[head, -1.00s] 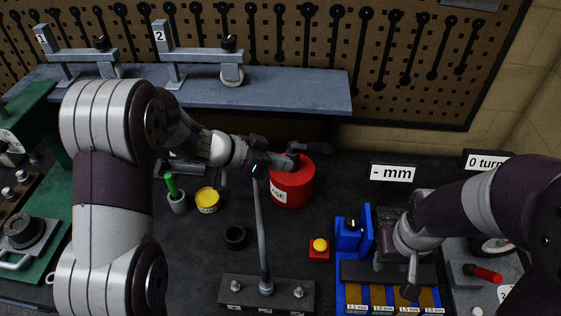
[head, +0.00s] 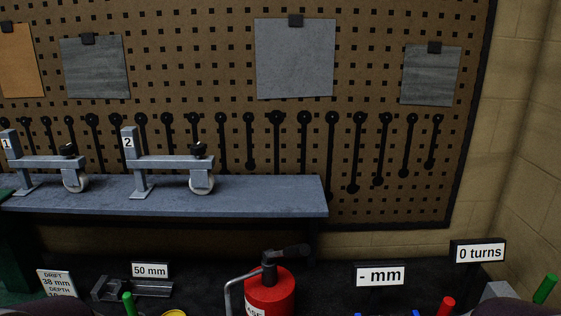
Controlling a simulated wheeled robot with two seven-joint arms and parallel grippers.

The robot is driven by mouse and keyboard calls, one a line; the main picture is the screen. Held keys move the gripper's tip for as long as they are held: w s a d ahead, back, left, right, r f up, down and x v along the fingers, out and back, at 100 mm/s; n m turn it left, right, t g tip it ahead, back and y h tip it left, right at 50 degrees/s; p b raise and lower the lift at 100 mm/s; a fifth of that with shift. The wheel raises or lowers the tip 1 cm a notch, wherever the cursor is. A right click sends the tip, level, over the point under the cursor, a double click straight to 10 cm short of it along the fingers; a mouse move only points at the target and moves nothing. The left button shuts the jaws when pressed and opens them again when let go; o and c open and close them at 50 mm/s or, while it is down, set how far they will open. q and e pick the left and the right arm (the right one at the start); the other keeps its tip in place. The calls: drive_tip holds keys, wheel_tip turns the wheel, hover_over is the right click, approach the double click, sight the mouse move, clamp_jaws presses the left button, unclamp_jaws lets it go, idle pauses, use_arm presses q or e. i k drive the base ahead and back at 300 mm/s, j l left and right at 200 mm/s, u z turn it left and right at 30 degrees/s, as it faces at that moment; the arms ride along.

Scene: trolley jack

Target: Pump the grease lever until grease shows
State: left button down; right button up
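The red grease can (head: 268,296) stands at the bottom centre of the head view, its lower part cut off by the frame edge. I cannot tell which part is the grease lever. No grease shows on the visible parts. Neither of my grippers is in view. A bit of my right arm seems to show at the bottom right edge.
Signs read "- mm" (head: 380,275), "0 turns" (head: 480,252) and "50 mm" (head: 150,270). A grey shelf (head: 260,195) carries two numbered caster fixtures. Behind is a pegboard (head: 215,60) with hanging sheets. A green handle (head: 545,289) stands at the right.

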sight(303, 249)
drive_tip(key=j+u, duration=0.2)
drive_tip(key=j, duration=1.8)
